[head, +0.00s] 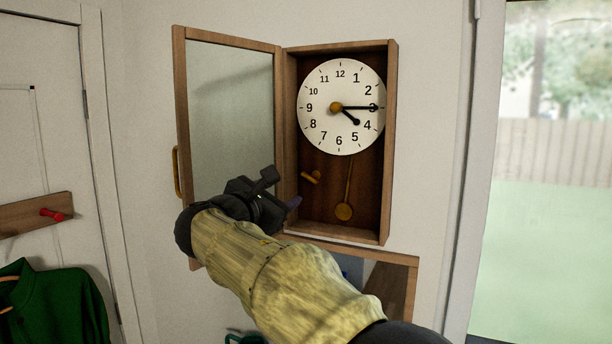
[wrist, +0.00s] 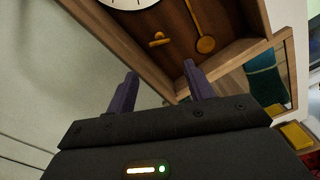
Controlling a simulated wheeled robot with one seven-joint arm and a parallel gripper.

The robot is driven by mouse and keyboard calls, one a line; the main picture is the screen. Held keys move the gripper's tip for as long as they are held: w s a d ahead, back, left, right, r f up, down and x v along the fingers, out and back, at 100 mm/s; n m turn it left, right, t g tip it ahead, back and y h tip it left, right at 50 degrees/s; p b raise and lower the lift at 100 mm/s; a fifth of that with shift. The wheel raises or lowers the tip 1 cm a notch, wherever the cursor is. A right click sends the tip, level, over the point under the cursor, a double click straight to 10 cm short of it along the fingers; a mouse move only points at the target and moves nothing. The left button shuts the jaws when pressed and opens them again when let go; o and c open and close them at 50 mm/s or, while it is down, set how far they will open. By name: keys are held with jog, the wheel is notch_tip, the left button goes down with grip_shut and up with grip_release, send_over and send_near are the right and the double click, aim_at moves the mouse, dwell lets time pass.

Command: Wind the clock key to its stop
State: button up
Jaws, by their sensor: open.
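The wall clock case (head: 391,150) hangs on the wall with its glass door (head: 232,120) swung open to the left. Its white dial (head: 340,135) has black hands, with the long one at 3 and the short one near 4. The brass clock key (head: 311,177) sits in the lower left of the case, beside the pendulum (head: 344,211). In the wrist view the key (wrist: 158,40) lies beyond the fingers, apart from them. My gripper (head: 281,190) is in front of the case's lower left. Its purple fingers (wrist: 160,88) are open with nothing between them.
A wooden shelf (head: 390,258) is under the clock, partly hidden by my arm. The open door's brass handle (head: 176,172) is at the far left. A coat rail with a red peg (head: 52,215) and a green garment (head: 55,305) are at left. A window is at right.

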aim_at(308, 179)
jog(key=p+x, duration=0.5)
jog(key=x, duration=0.7)
jog(key=shift+w+d+p, duration=0.1)
jog(key=shift+w+p, duration=0.25)
jog(key=shift+p, duration=0.05)
jog(key=shift+f, duration=0.1)
jog(key=shift+w, duration=0.1)
jog(key=c, duration=0.7)
